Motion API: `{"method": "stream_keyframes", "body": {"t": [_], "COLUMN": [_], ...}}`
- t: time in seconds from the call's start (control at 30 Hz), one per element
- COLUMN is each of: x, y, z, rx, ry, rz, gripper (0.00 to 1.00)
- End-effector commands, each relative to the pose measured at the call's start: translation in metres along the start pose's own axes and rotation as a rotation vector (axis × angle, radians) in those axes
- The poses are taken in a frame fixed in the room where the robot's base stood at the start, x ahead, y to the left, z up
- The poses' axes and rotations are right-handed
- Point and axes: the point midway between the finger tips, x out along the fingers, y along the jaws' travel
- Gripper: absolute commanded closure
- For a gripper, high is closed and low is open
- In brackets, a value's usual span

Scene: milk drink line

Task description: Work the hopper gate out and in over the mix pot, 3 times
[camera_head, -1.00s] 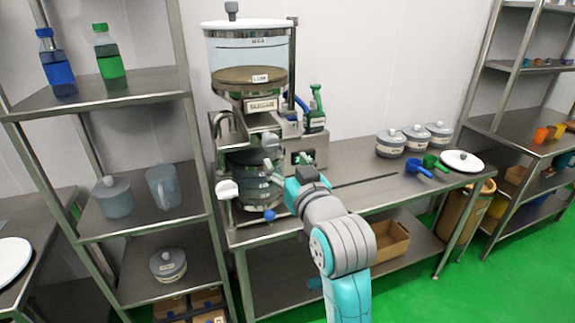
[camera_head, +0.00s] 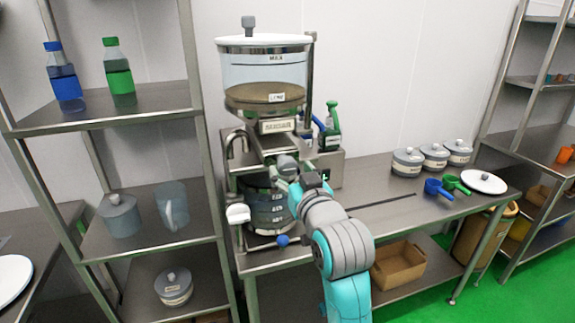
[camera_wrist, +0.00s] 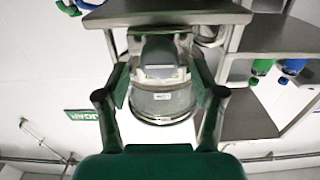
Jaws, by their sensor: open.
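The milk-and-sugar hopper (camera_head: 262,75) is a clear drum with a white lid, standing on a steel frame. Below its sign, a grey gate handle (camera_head: 286,164) sticks out toward my arm. The mix pot (camera_head: 268,212) stands under it, a grey banded vessel partly hidden by the frame. My gripper (camera_head: 298,180) is beside the handle. In the wrist view, which looks upside down, my gripper (camera_wrist: 160,88) has its two dark green fingers spread. A grey block (camera_wrist: 160,52), seemingly the gate handle, shows between them; I cannot tell whether they touch it.
A blue-knobbed lever (camera_head: 282,240) and a white knob (camera_head: 238,213) stick out at the front of the stand. Lidded pots (camera_head: 407,161) and scoops (camera_head: 437,189) stand on the bench's right. A shelf rack (camera_head: 115,112) with bottles is close on the left.

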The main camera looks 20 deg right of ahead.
Motion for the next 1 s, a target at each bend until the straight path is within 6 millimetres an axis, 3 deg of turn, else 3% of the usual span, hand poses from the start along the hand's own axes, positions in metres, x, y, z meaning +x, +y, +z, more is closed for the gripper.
{"method": "stream_keyframes", "body": {"t": [0.23,0.6,0.67,0.9,1.0], "x": [0.028,0.034,0.034,0.034,0.034], "y": [0.0,0.0,0.0,0.0,0.0], "z": [0.0,0.0,0.0,0.0,0.0], "rx": [0.0,0.0,0.0,0.0,0.0], "ry": [0.001,0.001,0.001,0.001,0.001], "rz": [0.0,0.0,0.0,0.0,0.0], "gripper": [0.32,0.32,0.42,1.0,1.0]}}
